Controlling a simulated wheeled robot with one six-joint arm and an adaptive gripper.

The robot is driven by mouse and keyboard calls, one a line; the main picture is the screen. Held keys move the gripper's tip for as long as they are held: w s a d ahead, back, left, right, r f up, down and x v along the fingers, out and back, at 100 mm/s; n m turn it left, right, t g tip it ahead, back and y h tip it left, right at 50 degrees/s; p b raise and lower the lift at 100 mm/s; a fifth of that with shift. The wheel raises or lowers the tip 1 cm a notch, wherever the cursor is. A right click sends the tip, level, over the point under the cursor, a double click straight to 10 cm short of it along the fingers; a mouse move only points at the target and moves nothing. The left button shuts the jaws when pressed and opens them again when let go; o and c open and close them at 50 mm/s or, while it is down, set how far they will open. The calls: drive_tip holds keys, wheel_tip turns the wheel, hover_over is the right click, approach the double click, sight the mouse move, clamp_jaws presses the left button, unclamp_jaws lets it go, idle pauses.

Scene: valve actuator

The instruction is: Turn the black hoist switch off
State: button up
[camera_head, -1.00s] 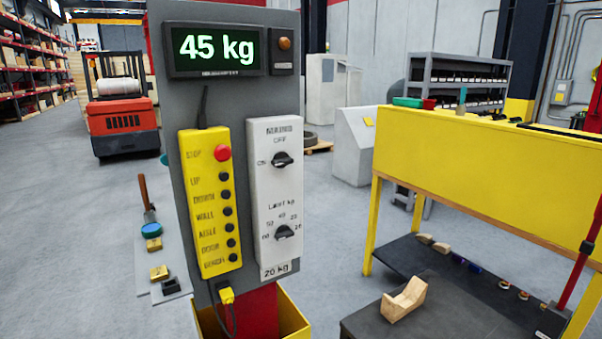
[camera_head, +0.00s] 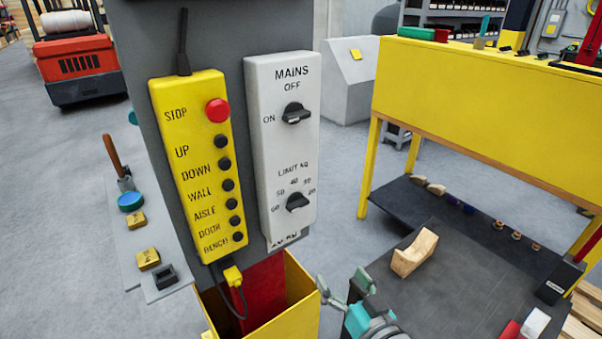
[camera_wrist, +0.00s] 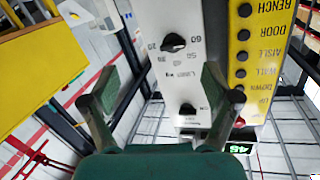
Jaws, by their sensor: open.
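The black mains switch (camera_head: 296,114) is a knob near the top of a white panel (camera_head: 288,150), with OFF printed above it and ON to its left. Its bar lies roughly sideways, level with ON. It also shows in the upside-down wrist view (camera_wrist: 188,109). My gripper (camera_head: 345,286) is at the bottom of the head view, below and right of the panel, open and empty. In the wrist view its two fingers (camera_wrist: 160,84) are spread wide with the panel beyond them. No finger visibly touches a knob.
A second black knob (camera_head: 297,202), the load limit, sits below the mains switch. A yellow button pendant (camera_head: 198,165) with a red stop button hangs left of the panel. A yellow bin (camera_head: 290,320) stands below.

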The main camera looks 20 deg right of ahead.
drive_tip(key=w+r+n+y, duration=0.1)
drive_tip(key=w+r, duration=0.3)
drive_tip(key=r, duration=0.3)
drive_tip(key=w+r+n+y, duration=0.1)
drive_tip(key=w+r, duration=0.3)
drive_tip(key=r, duration=0.3)
drive_tip(key=n+y, duration=0.2)
drive_tip(key=n, duration=0.1)
approach(300, 115)
drive_tip(key=x, duration=0.9)
drive_tip(key=shift+w, duration=0.45)
drive_tip(key=c, duration=1.1)
drive_tip(key=shift+c, duration=0.2)
